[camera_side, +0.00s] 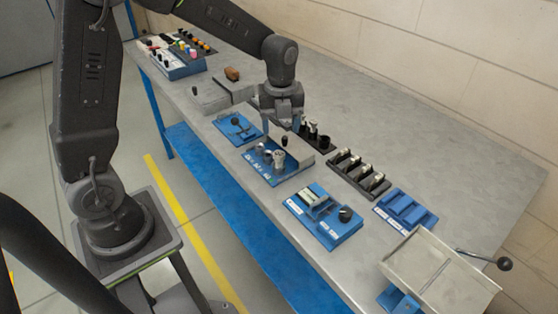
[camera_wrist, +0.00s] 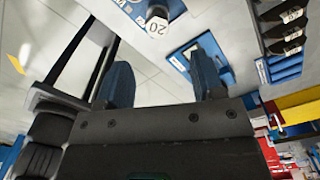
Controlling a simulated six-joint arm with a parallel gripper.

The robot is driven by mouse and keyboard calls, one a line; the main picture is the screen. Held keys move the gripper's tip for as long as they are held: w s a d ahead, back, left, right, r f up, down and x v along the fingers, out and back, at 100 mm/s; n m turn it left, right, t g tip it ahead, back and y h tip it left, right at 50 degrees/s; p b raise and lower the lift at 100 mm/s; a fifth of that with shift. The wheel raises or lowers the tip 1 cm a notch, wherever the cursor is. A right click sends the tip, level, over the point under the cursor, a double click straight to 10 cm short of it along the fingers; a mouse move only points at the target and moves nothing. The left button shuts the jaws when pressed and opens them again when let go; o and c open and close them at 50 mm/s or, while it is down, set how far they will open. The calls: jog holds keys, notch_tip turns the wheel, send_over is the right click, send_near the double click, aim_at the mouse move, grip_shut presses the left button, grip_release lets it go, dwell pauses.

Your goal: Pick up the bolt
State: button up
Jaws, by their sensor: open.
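My gripper (camera_side: 282,118) hangs over the blue fixtures in the middle of the bench. In the wrist view its two blue fingers (camera_wrist: 162,78) stand wide apart with nothing between them. A pale round-headed part marked 20, which looks like the bolt (camera_wrist: 157,24), shows beyond the fingertips near the top edge. It is apart from the fingers. In the side view a silver upright part, perhaps this bolt (camera_side: 279,158), stands on a blue fixture (camera_side: 262,177) below my gripper. I cannot tell for sure that they are the same part.
A black rack (camera_side: 372,186) with several slots and a blue rack (camera_side: 420,216) lie to the right. Another blue fixture (camera_side: 335,232) with a dark knob is nearer. Grey blocks (camera_side: 212,98) lie left.

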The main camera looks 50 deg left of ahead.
aim_at(279, 154)
notch_tip(279, 154, down, 9)
jog(key=shift+s+a+f, duration=0.1)
jog(key=shift+s+f, duration=0.05)
grip_shut()
dwell(0.9)
